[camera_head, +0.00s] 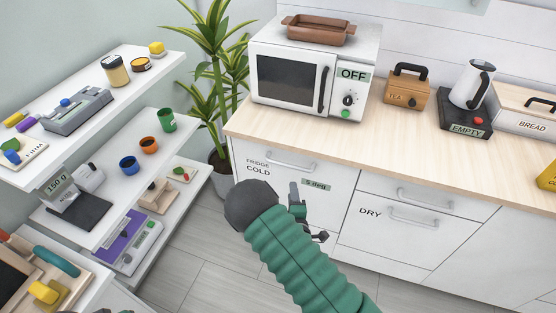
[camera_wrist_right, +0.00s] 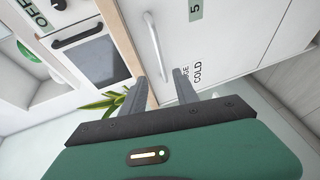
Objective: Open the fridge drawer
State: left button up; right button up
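The fridge drawer (camera_head: 277,190) is a white front under the counter, marked "FRIDGE COLD" and "5 deg", and looks shut. Its pale bar handle (camera_head: 292,162) runs along the upper part. My right gripper (camera_head: 308,212) is in front of the drawer and below the handle in the head view, partly hidden by my green arm. In the right wrist view its two fingers (camera_wrist_right: 160,78) are apart with nothing held. The handle (camera_wrist_right: 154,45) is ahead, its near end showing between the fingertips; contact is not visible. My left gripper is not in view.
A "DRY" drawer (camera_head: 410,211) is to the right. The wooden counter (camera_head: 345,127) above carries a microwave (camera_head: 310,81), a box (camera_head: 405,95) and a kettle (camera_head: 472,84). Shelves (camera_head: 116,135) with small items stand left, a potted plant (camera_head: 219,160) between. Floor (camera_head: 205,245) is clear between shelves and cabinets.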

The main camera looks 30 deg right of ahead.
aim_at(289, 165)
jog(key=x, duration=1.5)
jog(key=shift+s+d+f, duration=0.15)
jog(key=shift+d, duration=0.05)
jog(key=shift+w+a, duration=0.2)
jog(key=shift+w, duration=0.1)
jog(key=shift+d, duration=0.1)
grip_shut()
jog(key=shift+s, duration=0.1)
jog(key=shift+f, duration=0.1)
